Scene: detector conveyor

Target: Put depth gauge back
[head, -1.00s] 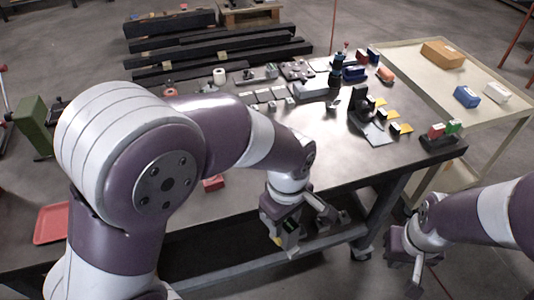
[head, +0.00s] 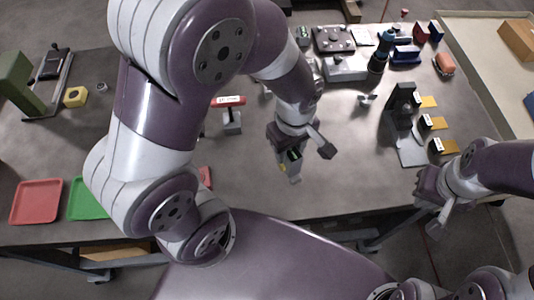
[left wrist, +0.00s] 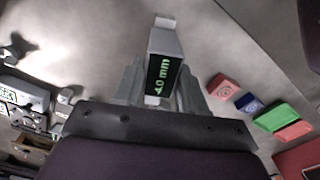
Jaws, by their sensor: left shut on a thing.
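The depth gauge (left wrist: 163,68), a grey block with a green "4.0 mm" readout on a dark screen, is held between the fingers of my left gripper (left wrist: 162,92). In the head view the depth gauge (head: 294,156) hangs below my left gripper (head: 288,158), which is over the bare middle of the table. How far it is above the top is hard to judge. My right gripper (head: 433,208) is at the table's right front edge, apart from the gauge. Its jaw opening is unclear.
A grey stand with a red-and-white top (head: 230,115) is left of the gauge. A black stand (head: 402,100) and yellow-tabbed blocks are on the right. A red tray (head: 36,201) and green tray (head: 85,200) lie at left.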

